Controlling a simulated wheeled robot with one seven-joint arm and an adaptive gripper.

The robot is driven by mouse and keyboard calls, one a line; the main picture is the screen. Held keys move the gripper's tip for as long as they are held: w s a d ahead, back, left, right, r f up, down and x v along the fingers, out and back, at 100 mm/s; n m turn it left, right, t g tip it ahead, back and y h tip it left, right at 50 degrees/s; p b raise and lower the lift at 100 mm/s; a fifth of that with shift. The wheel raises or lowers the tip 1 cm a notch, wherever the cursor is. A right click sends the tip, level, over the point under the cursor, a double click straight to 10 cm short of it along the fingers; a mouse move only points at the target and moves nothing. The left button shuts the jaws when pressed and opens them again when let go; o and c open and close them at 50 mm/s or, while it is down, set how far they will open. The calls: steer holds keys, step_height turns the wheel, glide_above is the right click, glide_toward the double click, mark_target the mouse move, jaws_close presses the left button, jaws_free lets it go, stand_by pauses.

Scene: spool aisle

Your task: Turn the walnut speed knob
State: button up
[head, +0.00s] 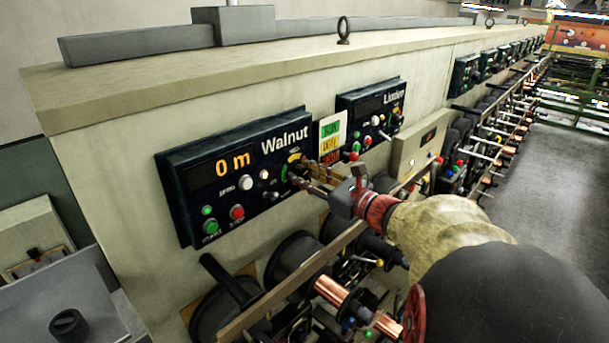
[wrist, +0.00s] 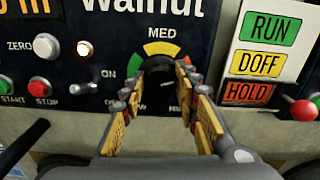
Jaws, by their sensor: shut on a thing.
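The Walnut panel (head: 184,196) is dark, with an orange display reading 0 m (head: 232,165). Its speed knob (wrist: 158,63) is black and round, under an arc marked MED at the top in yellow, with an orange or red part at the right. My gripper (wrist: 158,82) is shut on the knob, one yellow-padded finger on each side. In the head view my gripper (head: 298,180) reaches the panel's right part from the lower right. The fingers hide most of the knob and the low and high marks. I cannot tell where the knob points.
A white ZERO button (wrist: 47,45), a lit lamp, a toggle and green START and red STOP buttons (wrist: 40,89) lie left of the knob. A RUN/DOFF/HOLD sign (wrist: 262,62) and a red ball-ended lever (wrist: 304,109) are right. Spools (head: 292,256) sit below.

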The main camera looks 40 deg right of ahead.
steer(key=shift+m+p, duration=0.45)
steer(key=shift+m, duration=0.25)
steer(key=o, duration=1.1)
steer(key=shift+o, duration=0.2)
steer(key=s+d, duration=0.1)
steer(key=s, duration=1.1)
steer(key=shift+d, duration=0.35)
